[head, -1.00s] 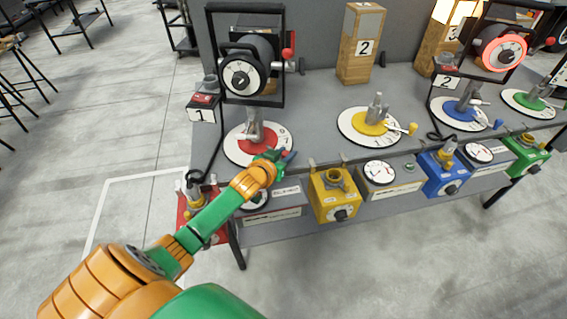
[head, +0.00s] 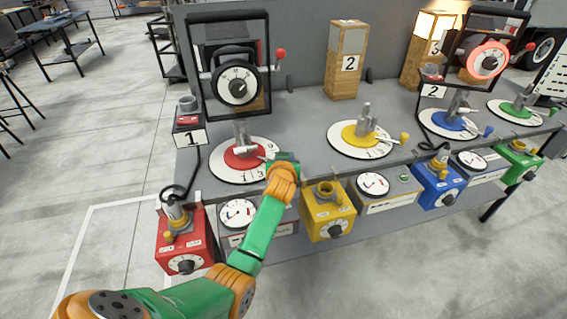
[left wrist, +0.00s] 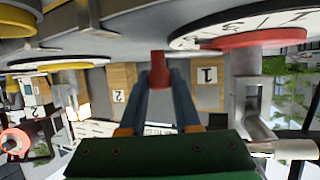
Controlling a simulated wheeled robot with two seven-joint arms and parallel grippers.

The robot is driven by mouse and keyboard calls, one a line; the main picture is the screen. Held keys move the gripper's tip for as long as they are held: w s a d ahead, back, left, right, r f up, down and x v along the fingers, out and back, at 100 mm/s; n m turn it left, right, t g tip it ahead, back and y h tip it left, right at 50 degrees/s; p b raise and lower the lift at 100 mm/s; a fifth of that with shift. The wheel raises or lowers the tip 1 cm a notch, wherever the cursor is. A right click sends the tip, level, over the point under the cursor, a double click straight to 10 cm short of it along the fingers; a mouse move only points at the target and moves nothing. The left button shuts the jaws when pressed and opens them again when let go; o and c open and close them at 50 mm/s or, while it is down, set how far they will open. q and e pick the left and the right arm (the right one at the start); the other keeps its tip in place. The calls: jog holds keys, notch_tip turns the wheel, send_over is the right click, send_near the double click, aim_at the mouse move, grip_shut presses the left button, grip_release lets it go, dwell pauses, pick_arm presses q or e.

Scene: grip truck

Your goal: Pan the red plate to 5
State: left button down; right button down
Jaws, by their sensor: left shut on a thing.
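The red plate (head: 245,157) has a white numbered ring around it and a grey upright bracket (head: 241,140) on it. It lies flat on the grey table at the left lamp. My left gripper (head: 283,157) is at the right edge of this plate; its fingertips are hard to make out in the head view. In the left wrist view, which is upside down, the fingers (left wrist: 160,78) are shut on a red handle (left wrist: 160,62), and the red plate (left wrist: 262,39) is beside it. The number at the pointer is not readable. My right gripper is not in view.
A yellow plate (head: 360,135) with a yellow knob (head: 404,139) is right of my gripper; a blue plate (head: 450,123) is farther right. The lamp numbered 1 (head: 236,85) stands behind the red plate. Coloured boxes, including a red one (head: 186,242), hang along the front.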

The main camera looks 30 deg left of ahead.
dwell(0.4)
pick_arm(q)
jog(key=c, duration=0.6)
grip_release()
jog(key=shift+w, duration=0.1)
jog(key=v, duration=0.7)
jog(key=shift+d, duration=0.1)
